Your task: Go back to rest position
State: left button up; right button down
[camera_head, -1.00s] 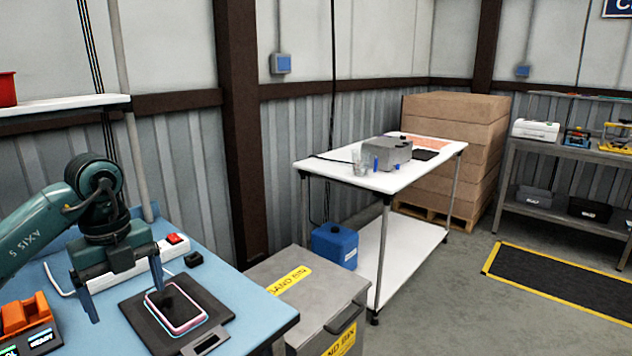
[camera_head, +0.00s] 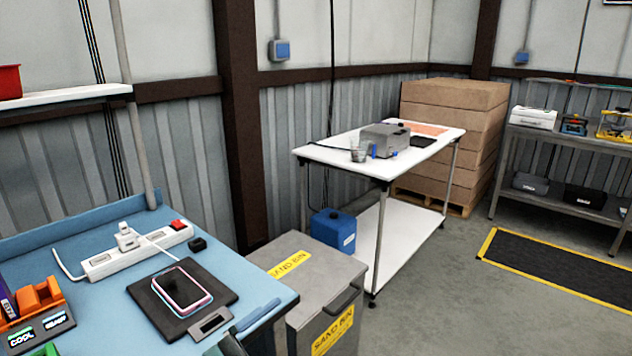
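A phone-like item with a pink and white rim (camera_head: 181,288) lies on a black scale (camera_head: 215,298), apart from the gripper. My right gripper is not in view.
A white power strip (camera_head: 135,252) with a plugged-in cable lies behind the scale. An orange tool (camera_head: 35,300) stands at the left. A grey sand bin (camera_head: 310,275) stands beside the table, with a white-topped table (camera_head: 350,175) behind it.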

pick_arm(q)
jog(key=s+a+f+n+t+y, duration=0.2)
jog(key=a+f+n+y, duration=0.2)
jog(key=f+n+y, duration=0.25)
jog(key=s+a+f+n+t+y, duration=0.1)
jog(key=s+a+f+n+y, duration=0.1)
jog(key=a+f+n+y, duration=0.35)
jog(key=s+f+n+g+y, duration=0.3)
jog(key=s+f+g, duration=0.1)
jog(key=s+f, duration=0.5)
notch_tip(320, 180, down, 2)
jog(key=shift+a+f+n+p, duration=0.15)
jog(key=shift+n+p, duration=0.15)
jog(key=shift+p, duration=0.15)
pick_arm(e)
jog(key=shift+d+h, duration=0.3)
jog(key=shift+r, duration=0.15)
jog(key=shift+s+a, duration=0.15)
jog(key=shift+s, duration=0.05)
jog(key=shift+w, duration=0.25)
